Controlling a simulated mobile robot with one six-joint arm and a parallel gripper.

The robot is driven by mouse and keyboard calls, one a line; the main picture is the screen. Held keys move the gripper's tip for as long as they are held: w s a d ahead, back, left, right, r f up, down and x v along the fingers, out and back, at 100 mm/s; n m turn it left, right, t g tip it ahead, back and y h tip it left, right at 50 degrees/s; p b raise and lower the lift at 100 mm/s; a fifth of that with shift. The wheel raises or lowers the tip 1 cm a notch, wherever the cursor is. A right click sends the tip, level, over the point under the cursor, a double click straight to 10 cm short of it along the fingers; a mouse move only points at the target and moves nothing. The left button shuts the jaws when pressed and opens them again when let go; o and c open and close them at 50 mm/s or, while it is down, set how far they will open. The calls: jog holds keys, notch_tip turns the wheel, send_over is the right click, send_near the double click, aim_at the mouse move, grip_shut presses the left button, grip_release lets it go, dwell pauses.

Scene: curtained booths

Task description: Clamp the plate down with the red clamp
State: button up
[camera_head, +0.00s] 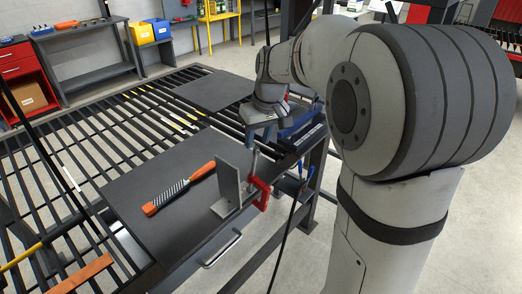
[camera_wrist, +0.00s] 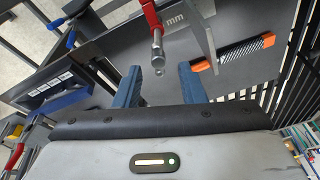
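The red clamp (camera_head: 261,193) sits at the edge of the dark table top, right beside the upright grey metal plate (camera_head: 228,184). The plate looks like an angle piece with a foot on the table. In the wrist view the clamp (camera_wrist: 151,16) shows a red body and a metal screw pointing toward my gripper, with the plate (camera_wrist: 203,32) just right of it. My gripper (camera_head: 261,136) has blue fingers and is above and behind the clamp. In the wrist view my gripper (camera_wrist: 160,86) is open and empty, with the screw end ahead between the fingertips. Whether the clamp's jaw touches the plate cannot be told.
A rasp (camera_head: 180,187) with orange ends lies on the dark table top (camera_head: 150,172), left of the plate. Slatted bars surround the top. Blue-handled tools (camera_head: 300,132) hang along the table's right edge near my arm. A metal handle (camera_head: 222,249) sticks out at the front edge.

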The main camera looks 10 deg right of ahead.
aim_at(256, 150)
jog(key=shift+b+x, duration=0.85)
jog(key=shift+x, duration=0.55)
jog(key=shift+c, duration=0.5)
grip_shut()
jog(key=m+p, duration=0.1)
jog(key=m, duration=0.2)
jog(key=shift+r, duration=0.1)
jog(key=m+p, duration=0.2)
jog(key=m, duration=0.3)
jog(key=shift+d+m, duration=0.1)
jog(key=shift+m, duration=0.2)
jog(key=m, duration=0.3)
jog(key=shift+m+p, duration=0.3)
jog(key=shift+p, duration=0.1)
